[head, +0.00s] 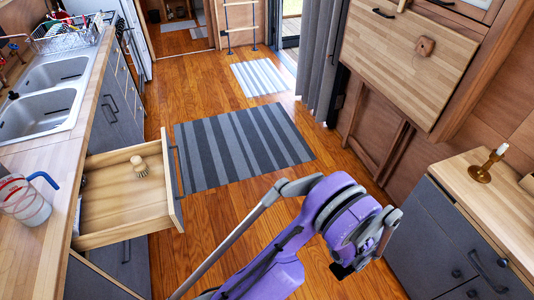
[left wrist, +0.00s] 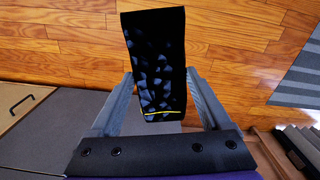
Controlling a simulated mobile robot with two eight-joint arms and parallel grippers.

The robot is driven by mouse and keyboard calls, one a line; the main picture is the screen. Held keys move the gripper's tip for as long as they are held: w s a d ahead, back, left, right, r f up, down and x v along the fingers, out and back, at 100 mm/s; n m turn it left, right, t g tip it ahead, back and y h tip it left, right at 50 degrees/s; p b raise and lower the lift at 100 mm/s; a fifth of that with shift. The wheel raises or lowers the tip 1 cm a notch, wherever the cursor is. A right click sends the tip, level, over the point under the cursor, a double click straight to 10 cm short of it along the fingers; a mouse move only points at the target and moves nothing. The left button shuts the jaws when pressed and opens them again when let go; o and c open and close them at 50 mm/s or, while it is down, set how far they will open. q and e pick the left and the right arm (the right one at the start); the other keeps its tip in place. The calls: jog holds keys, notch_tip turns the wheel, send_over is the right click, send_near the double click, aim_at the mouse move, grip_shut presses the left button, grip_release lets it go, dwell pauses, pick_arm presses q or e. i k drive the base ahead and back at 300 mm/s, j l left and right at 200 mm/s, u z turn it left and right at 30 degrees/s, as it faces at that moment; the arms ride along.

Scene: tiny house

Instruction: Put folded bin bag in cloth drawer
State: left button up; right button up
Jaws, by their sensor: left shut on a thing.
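The folded bin bag (left wrist: 157,60) is a black, flat bundle with grey-blue patches and a yellow line near its lower end. My left gripper (left wrist: 160,85) is shut on it, with one finger on each side, above the wooden floor. In the head view my purple left arm covers most of the gripper, and a small dark piece that looks like the bag (head: 342,270) shows below it. An open wooden drawer (head: 110,205) stands out from the left counter, left of the arm and apart from it. I cannot tell if it is the cloth drawer. My right gripper is not in view.
A glass jug (head: 22,200) stands on the left counter. A grey cabinet (head: 450,245) with a candle holder (head: 486,168) is at right. The floor around the striped rug (head: 240,145) is clear.

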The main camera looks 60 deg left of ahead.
aim_at(141, 205)
jog(key=u, duration=1.5)
